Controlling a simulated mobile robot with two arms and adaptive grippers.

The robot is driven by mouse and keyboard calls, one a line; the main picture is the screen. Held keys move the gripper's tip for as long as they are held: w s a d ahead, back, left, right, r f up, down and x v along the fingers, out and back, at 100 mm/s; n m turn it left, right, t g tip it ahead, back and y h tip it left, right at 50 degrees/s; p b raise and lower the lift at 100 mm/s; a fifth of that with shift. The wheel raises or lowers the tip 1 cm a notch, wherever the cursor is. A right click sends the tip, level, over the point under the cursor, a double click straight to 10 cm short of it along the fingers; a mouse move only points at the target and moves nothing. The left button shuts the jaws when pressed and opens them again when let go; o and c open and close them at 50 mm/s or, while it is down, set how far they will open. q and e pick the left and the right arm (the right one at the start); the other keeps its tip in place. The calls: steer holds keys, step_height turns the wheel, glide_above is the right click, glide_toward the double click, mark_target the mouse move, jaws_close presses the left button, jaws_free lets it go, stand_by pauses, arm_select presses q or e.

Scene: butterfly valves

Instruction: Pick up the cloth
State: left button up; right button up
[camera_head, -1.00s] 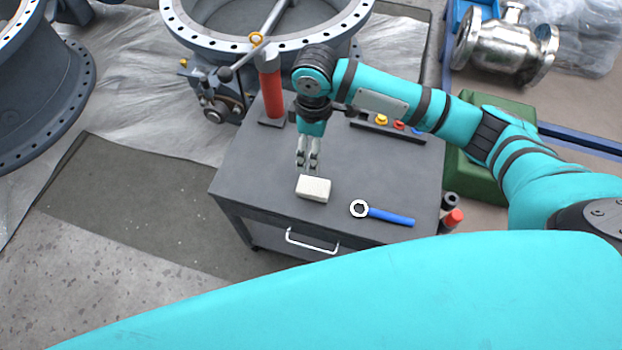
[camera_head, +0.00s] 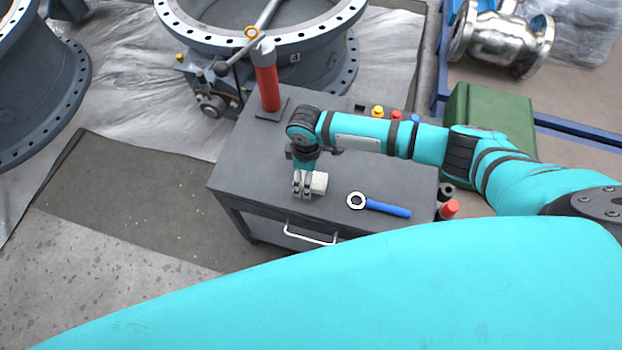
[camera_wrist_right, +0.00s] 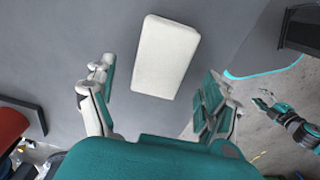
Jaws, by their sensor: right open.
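The cloth is an off-white, folded, block-like piece (camera_head: 319,182) lying on the grey top of the cart (camera_head: 250,160). My right gripper (camera_head: 302,192) points down at the cloth's left side in the head view and covers part of it. In the right wrist view the whole cloth (camera_wrist_right: 166,56) shows ahead, and the open fingers of my right gripper (camera_wrist_right: 158,76) are spread wide to either side of it, with nothing held. I cannot tell the exact height of the fingertips. My left gripper (camera_wrist_right: 266,99) appears small at the right of the wrist view, its jaws unclear.
A blue-handled ring wrench (camera_head: 378,206) lies right of the cloth. A red cylinder (camera_head: 267,88) stands at the cart's back left corner. Small coloured knobs (camera_head: 378,112) sit along the back edge. A large flanged valve (camera_head: 260,45) stands behind. The cart's left top is clear.

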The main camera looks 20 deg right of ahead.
steer(key=shift+f, duration=0.95)
steer(key=shift+c, duration=0.2)
steer(key=c, duration=1.1)
steer(key=shift+r, duration=0.5)
steer(key=shift+s+a+r+b, duration=0.15)
steer(key=shift+a+r, duration=0.15)
steer(key=shift+r, duration=0.35)
steer(key=shift+s+a+r+b, duration=0.15)
steer(key=shift+a+r, duration=0.15)
steer(key=shift+r, duration=0.3)
steer(key=s+a+b, duration=0.1)
steer(key=s+a, duration=0.2)
steer(key=a, duration=0.3)
steer(key=s+a+r, duration=0.1)
steer(key=s+a, duration=0.2)
steer(key=a, duration=0.4)
steer(key=shift+a+r+b, duration=0.2)
steer(key=shift+r+b, duration=0.05)
steer(key=shift+b, duration=0.15)
